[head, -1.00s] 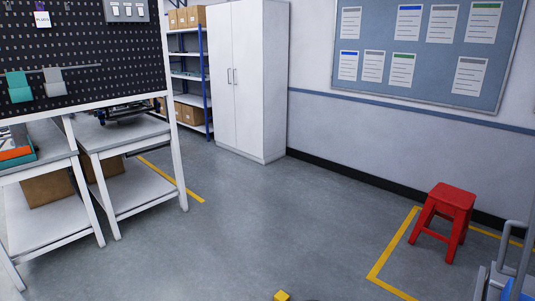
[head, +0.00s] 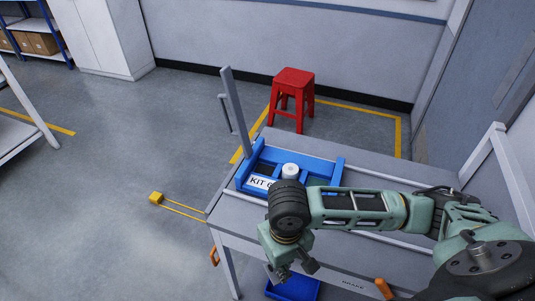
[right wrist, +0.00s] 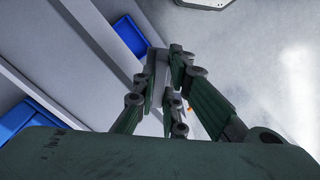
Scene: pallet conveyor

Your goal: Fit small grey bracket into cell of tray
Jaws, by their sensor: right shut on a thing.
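The blue tray (head: 243,178) with a label reading "KIT" lies on the grey cart top. A white round part (head: 290,170) sits in it. My right arm crosses in front and hides part of the tray. My right gripper (head: 282,272) points down over the cart's near edge, in front of the tray and apart from it. In the right wrist view, the right gripper (right wrist: 166,75) is shut on a small grey piece (right wrist: 158,62), probably the bracket; the fingers hide part of it. My left gripper is not in view.
A grey post (head: 236,110) stands at the cart's left side. A blue bin (head: 293,289) shows low under the cart top. A red stool (head: 294,88) stands behind the cart. A yellow block (head: 156,198) lies on the floor to the left, where floor is mostly open.

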